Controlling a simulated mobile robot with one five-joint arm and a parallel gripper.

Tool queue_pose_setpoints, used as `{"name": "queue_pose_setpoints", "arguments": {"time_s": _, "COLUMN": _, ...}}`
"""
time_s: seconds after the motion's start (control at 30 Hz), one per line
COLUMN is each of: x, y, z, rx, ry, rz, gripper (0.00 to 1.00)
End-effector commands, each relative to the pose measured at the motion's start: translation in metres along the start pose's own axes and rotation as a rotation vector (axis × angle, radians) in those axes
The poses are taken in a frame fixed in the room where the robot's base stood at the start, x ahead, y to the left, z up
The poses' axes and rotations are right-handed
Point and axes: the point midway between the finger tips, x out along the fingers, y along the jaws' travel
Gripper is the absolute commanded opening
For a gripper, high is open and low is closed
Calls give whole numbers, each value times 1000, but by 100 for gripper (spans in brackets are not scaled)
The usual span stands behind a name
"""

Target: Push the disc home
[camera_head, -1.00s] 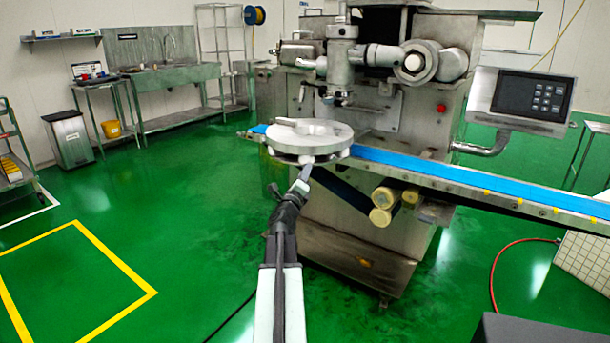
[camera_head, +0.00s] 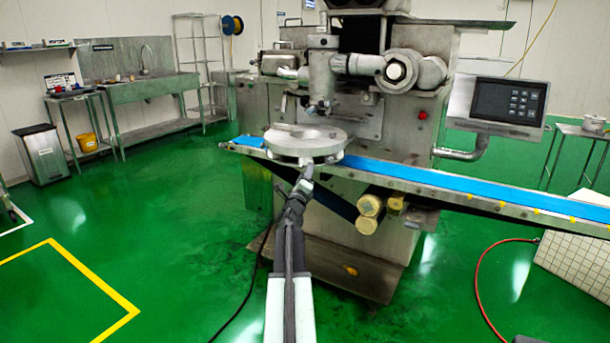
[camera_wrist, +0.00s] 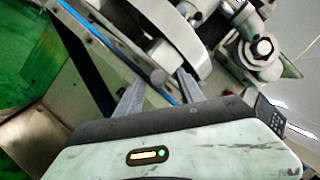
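The round, pale grey metal disc (camera_head: 305,140) lies flat over the blue belt at the front of the encrusting machine, below and slightly left of the nozzle head (camera_head: 322,75). Small knobs show under its front rim. My gripper (camera_head: 306,176) is at the disc's near edge, just below the rim. In the wrist view, the two grey fingers of my gripper (camera_wrist: 160,90) stand apart. A rounded knob (camera_wrist: 158,77) under the disc (camera_wrist: 160,25) shows between the fingertips; whether they touch it is unclear. The disc's far underside is hidden.
The blue belt (camera_head: 470,187) runs to the right on its metal frame. Cream rollers (camera_head: 368,207) sit below it. A control panel (camera_head: 510,98) stands out at right. A red hose (camera_head: 478,275) lies on the floor at right.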

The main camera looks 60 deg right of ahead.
Motion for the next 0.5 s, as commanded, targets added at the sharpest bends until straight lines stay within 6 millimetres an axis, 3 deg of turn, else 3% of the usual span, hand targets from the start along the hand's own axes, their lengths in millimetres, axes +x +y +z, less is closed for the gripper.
{"name": "queue_pose_setpoints", "arguments": {"time_s": 0.27, "x": -5, "y": 2, "z": 2, "rx": 0, "ry": -3, "rz": 2, "gripper": 45}}
{"name": "queue_pose_setpoints", "arguments": {"time_s": 0.5, "x": -45, "y": 2, "z": 1, "rx": 1, "ry": -3, "rz": 2, "gripper": 45}}
